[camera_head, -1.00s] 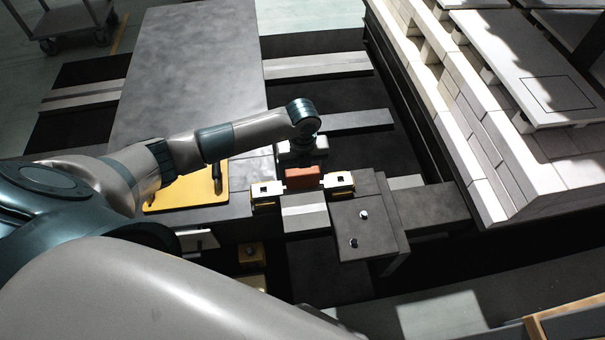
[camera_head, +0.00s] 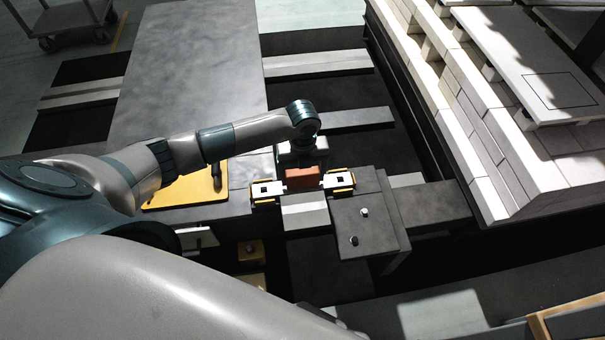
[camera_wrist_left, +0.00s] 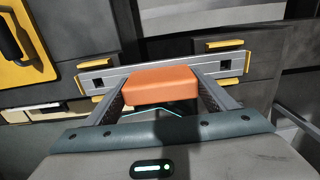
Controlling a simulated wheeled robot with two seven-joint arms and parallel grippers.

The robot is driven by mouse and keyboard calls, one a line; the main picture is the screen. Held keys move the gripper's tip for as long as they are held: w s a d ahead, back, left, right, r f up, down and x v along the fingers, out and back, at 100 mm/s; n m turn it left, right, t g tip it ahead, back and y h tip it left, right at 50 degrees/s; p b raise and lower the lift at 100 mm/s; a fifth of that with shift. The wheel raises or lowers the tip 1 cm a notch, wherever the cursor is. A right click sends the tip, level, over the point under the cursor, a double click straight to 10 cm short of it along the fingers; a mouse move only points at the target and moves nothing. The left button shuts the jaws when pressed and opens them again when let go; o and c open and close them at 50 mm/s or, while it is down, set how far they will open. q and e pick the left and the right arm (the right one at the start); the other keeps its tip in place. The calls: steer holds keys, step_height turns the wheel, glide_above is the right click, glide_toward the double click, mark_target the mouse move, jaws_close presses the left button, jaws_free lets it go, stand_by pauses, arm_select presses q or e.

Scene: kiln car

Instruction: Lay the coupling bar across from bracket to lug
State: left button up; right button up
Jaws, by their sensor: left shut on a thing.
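The coupling bar (camera_head: 265,190) is a pale bar with an orange middle grip (camera_head: 302,177) and a square dark hole near each end. My left gripper (camera_wrist_left: 161,92) is shut on the orange grip; its fingers flank the grip in the left wrist view. The bar (camera_wrist_left: 207,73) spans a gap between two dark blocks. Its ends lie between pairs of yellow strips, at the left block (camera_head: 235,207) and the right block (camera_head: 372,184). I cannot tell which is bracket or lug, or whether the bar touches down. My right gripper is out of view.
A yellow plate (camera_head: 190,193) with a dark handle lies left of the bar. Two small pins (camera_head: 364,212) stand on the right block. A yellow fixture (camera_head: 250,251) sits below the bar's left end. A pale brick stack (camera_head: 480,125) rises at the right.

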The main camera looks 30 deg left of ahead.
arm_select(q)
steer(key=shift+f, duration=0.45)
stand_by(0.6)
steer(key=o, duration=1.9)
steer(key=c, duration=0.9)
steer(key=o, duration=0.9)
